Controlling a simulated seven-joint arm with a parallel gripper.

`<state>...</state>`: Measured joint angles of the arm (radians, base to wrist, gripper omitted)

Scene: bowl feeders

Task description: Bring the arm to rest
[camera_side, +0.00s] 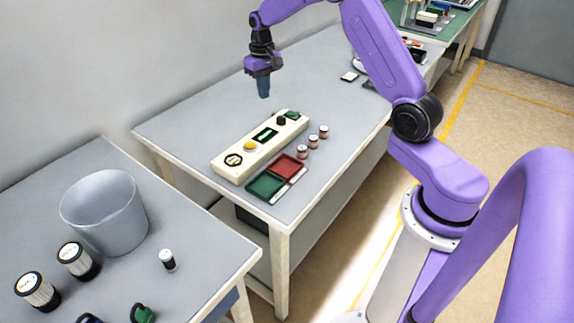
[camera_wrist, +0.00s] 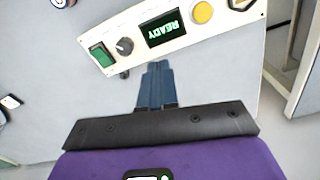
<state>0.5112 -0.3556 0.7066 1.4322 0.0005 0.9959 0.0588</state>
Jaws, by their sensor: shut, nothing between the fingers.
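My gripper (camera_side: 264,93) hangs from the purple arm above the grey table (camera_side: 215,98), pointing down. Its blue fingers are together and hold nothing. In the wrist view my gripper (camera_wrist: 157,68) shows its closed fingers just short of the control panel in the picture. The cream control panel (camera_side: 235,168) lies on the table below and in front of the gripper, apart from it. In the wrist view the panel (camera_wrist: 222,40) has a green switch, a black knob, a lit display reading READY and a yellow button.
A green tray (camera_side: 265,185) and a red tray (camera_side: 286,166) lie beside the panel, with several small capped jars (camera_side: 313,141) to their right. A grey bowl (camera_side: 104,212) stands on the nearer left table among dark-based containers (camera_side: 78,260). The table behind the panel is mostly clear.

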